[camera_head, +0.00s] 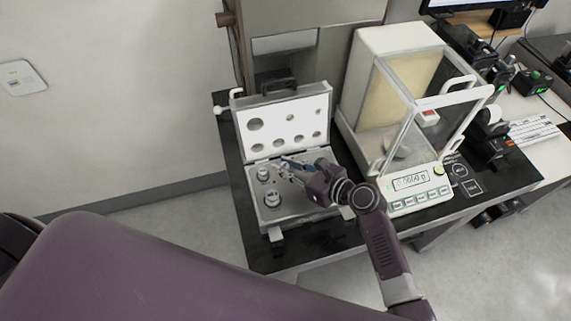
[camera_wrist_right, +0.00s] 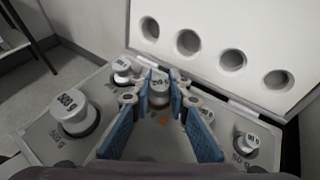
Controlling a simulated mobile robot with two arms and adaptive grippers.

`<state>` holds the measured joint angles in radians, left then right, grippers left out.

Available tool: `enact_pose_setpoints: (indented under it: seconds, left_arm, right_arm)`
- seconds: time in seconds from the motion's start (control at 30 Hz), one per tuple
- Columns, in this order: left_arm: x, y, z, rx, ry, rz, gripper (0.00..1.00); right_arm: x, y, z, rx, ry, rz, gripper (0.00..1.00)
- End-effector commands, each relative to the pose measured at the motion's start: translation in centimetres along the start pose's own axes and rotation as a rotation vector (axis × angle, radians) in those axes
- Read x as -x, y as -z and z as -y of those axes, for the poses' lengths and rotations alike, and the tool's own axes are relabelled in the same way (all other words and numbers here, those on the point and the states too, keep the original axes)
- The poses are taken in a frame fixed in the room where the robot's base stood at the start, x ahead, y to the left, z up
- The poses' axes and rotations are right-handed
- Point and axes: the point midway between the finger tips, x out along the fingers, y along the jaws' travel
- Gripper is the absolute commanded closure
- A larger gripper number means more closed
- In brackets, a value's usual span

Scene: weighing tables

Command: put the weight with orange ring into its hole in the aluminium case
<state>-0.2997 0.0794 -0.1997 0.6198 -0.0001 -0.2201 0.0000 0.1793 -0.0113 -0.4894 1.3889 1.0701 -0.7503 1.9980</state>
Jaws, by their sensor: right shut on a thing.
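The aluminium case (camera_head: 292,213) lies open on the black table, its lid (camera_head: 287,118) raised at the back. My right gripper (camera_head: 285,166) reaches over the case from the right. In the wrist view the blue-padded fingers of my right gripper (camera_wrist_right: 161,88) are closed around a small silver weight with a white labelled top (camera_wrist_right: 159,84). Small orange marks show just below that weight, between the fingers; a full ring cannot be made out. The weight's base and the hole under it are partly hidden by the fingers. My left gripper is out of view.
A large weight (camera_wrist_right: 75,112) and a smaller one (camera_wrist_right: 122,68) stand left of the fingers, another weight (camera_wrist_right: 246,143) to the right. The balance (camera_head: 410,182) with its glass housing stands right of the case. The lid wall rises close behind the gripper.

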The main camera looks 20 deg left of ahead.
Motion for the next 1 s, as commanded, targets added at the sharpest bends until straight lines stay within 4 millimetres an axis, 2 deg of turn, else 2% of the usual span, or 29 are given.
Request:
enact_pose_setpoints:
  seconds: [0.17,0.2,0.37,0.63,0.77,0.87,1.0]
  left_arm:
    - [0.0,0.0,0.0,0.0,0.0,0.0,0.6]
    - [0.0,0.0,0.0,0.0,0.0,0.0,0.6]
    - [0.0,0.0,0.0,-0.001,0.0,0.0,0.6]
    - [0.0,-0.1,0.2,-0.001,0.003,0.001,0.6]
    - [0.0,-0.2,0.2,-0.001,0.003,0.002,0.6]
    - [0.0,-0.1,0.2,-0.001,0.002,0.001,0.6]
    - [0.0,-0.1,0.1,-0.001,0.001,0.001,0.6]
  right_arm:
    - [0.0,-0.1,0.0,0.0,0.001,0.002,1.0]
    - [0.0,-0.1,0.0,0.0,0.001,0.002,0.82]
    - [0.0,-0.1,0.0,0.0,0.0,0.002,0.64]
    - [0.0,0.1,0.0,0.0,0.0,-0.001,0.63]
    - [0.7,0.1,0.1,0.0,0.001,-0.001,0.63]
    - [2.0,0.1,0.1,-0.001,0.002,0.0,0.63]
    - [4.8,0.2,0.1,0.0,0.003,-0.001,0.63]
